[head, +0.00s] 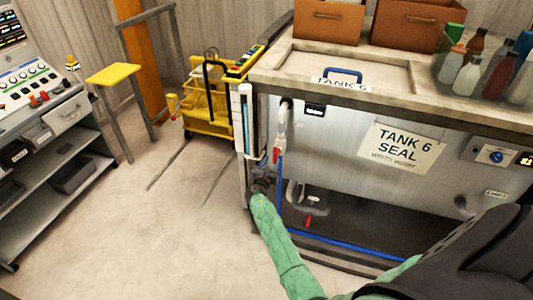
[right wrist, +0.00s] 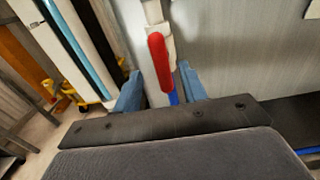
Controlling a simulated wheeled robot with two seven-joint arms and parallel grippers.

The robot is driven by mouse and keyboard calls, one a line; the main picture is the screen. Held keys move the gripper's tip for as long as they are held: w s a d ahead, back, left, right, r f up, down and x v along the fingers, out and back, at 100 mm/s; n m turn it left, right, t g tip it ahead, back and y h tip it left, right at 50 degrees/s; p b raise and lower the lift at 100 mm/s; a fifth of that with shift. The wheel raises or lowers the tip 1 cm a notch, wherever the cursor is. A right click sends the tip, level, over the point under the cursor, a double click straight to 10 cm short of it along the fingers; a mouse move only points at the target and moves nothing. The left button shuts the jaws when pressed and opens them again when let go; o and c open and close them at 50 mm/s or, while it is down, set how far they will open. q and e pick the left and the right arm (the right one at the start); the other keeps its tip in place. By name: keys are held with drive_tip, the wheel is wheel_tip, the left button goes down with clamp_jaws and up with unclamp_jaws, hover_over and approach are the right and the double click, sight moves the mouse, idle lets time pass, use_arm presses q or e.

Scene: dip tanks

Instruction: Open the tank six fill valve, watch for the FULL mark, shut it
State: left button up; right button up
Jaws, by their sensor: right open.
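Tank 6 (head: 340,140) has a front sign reading TANK 6 SEAL, warm water. At its left front corner a white pipe (head: 281,120) carries a valve with a red handle (head: 277,154). My right gripper (head: 268,172) is at this handle, at the end of a green-sleeved arm. In the right wrist view the red handle (right wrist: 160,60) hangs upright between the two blue fingers (right wrist: 161,88), which are spread and show a gap on both sides. A level tube (head: 245,115) with a blue column stands left of the pipe. Its FULL mark cannot be read. My left gripper is out of view.
A second red handle (head: 308,221) sits low under the tank. Bottles (head: 467,75) and brown boxes (head: 325,22) stand on top. A yellow cart (head: 207,105) is behind left, a control desk (head: 40,95) far left. The floor between is clear.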

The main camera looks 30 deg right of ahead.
sight(275, 156)
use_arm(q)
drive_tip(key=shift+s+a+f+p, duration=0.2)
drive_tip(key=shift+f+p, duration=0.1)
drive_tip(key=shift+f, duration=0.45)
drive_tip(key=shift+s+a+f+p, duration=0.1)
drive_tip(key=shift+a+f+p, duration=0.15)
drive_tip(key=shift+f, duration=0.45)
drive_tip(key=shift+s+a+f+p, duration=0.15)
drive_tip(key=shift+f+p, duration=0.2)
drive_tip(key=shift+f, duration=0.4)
use_arm(e)
drive_tip(key=shift+x, duration=3.85)
clamp_jaws()
